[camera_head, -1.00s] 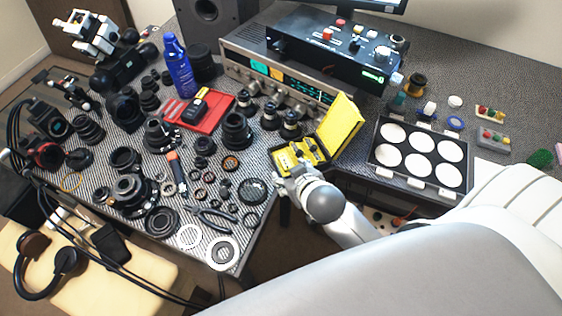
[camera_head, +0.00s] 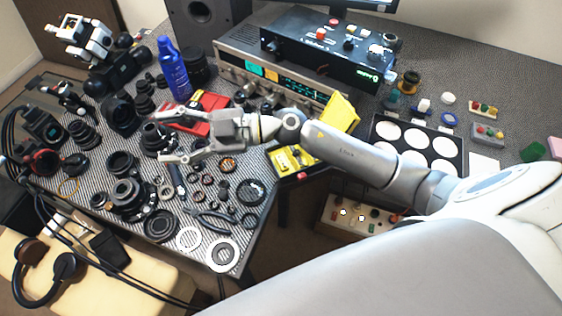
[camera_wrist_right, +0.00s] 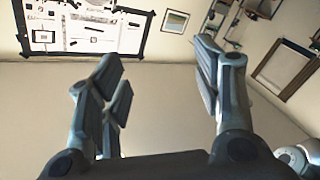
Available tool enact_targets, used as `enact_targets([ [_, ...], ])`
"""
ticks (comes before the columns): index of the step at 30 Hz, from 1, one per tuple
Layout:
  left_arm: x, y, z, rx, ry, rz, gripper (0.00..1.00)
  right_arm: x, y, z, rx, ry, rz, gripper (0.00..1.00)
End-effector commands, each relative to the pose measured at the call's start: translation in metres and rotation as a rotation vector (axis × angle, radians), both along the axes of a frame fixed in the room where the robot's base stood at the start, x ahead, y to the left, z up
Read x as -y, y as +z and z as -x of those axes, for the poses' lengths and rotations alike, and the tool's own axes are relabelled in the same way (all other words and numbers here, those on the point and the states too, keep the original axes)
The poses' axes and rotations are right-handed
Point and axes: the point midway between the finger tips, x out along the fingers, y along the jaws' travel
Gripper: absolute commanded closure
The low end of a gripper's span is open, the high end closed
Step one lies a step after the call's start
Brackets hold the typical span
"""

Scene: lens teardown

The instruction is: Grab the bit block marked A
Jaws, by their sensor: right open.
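A yellow open case (camera_head: 292,157) lies at the front edge of the table, with its yellow lid (camera_head: 342,112) raised; my right arm crosses partly in front of it. Small dark parts show in the case. I cannot make out a block marked A or any letter. My right gripper (camera_head: 163,136) is open and empty, left of the case, pointing left above the lens parts. My left gripper is not in view.
Lens parts and rings crowd the table's left side. A red tray (camera_head: 212,101) and a blue bottle (camera_head: 174,70) stand close behind the gripper. A silver receiver (camera_head: 235,52) is at the back. A palette of white discs (camera_head: 389,130) lies right.

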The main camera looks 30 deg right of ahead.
Motion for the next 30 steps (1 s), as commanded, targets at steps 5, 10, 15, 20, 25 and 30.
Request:
enact_targets([
  [5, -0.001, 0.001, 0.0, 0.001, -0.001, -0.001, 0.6, 0.027, -0.067, 0.012, -0.141, 0.18, 0.395, 0.41],
  [10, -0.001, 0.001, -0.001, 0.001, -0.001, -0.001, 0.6, 0.106, -0.123, 0.007, -0.359, 0.166, 0.81, 0.41],
  [15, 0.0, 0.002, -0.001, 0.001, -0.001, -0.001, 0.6, 0.197, -0.143, -0.001, -0.568, 0.019, 1.128, 0.41],
  [20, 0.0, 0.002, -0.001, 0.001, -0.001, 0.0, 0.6, 0.244, -0.143, -0.004, -0.676, -0.093, 1.269, 0.41],
  [25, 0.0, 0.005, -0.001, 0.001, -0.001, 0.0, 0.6, 0.252, -0.158, -0.003, -0.704, -0.117, 1.297, 0.41],
  [30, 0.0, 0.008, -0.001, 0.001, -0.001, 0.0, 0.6, 0.248, -0.185, -0.004, -0.702, -0.116, 1.294, 0.41],
])
